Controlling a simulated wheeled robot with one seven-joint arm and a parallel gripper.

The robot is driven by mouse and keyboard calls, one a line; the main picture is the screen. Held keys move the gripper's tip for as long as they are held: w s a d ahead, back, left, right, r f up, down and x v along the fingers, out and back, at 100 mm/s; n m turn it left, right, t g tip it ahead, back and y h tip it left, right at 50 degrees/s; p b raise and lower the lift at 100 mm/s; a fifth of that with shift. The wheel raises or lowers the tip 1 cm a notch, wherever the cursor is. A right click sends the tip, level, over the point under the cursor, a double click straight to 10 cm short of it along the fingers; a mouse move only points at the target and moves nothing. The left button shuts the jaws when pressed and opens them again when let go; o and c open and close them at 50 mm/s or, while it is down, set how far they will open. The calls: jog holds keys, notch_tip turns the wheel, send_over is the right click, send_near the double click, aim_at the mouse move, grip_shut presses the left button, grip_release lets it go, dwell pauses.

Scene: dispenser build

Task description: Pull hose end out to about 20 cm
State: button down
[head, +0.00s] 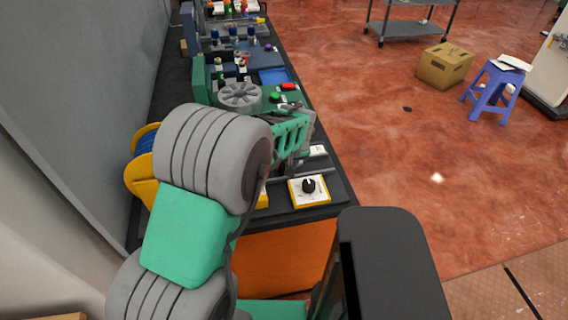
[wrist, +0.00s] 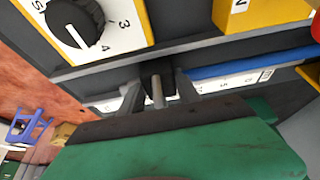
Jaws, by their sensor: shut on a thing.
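The blue hose (wrist: 245,66) runs in from the right in the wrist view, along a white numbered scale strip (wrist: 225,82). In the wrist view, my gripper (wrist: 157,92) is shut on the dark hose end (wrist: 157,69), with one finger on each side of it. In the head view, the yellow reel (head: 141,180) with blue hose wound on it (head: 146,142) shows left of my arm. My arm hides the hose run and the fingertips there. I cannot read the pulled-out length.
A white and yellow dial box with a black knob (head: 308,186) stands at the bench's near right edge, close to the gripper. A green unit with a grey slotted disc (head: 240,95) and other devices stand farther along the bench. Open floor lies to the right.

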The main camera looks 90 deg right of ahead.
jog(key=shift+s+d+r, duration=0.1)
jog(key=shift+s+d, duration=0.1)
jog(key=shift+s, duration=0.55)
jog(key=shift+s+d, duration=0.15)
jog(key=shift+s, duration=0.55)
dwell(0.4)
jog(key=c, duration=0.8)
grip_release()
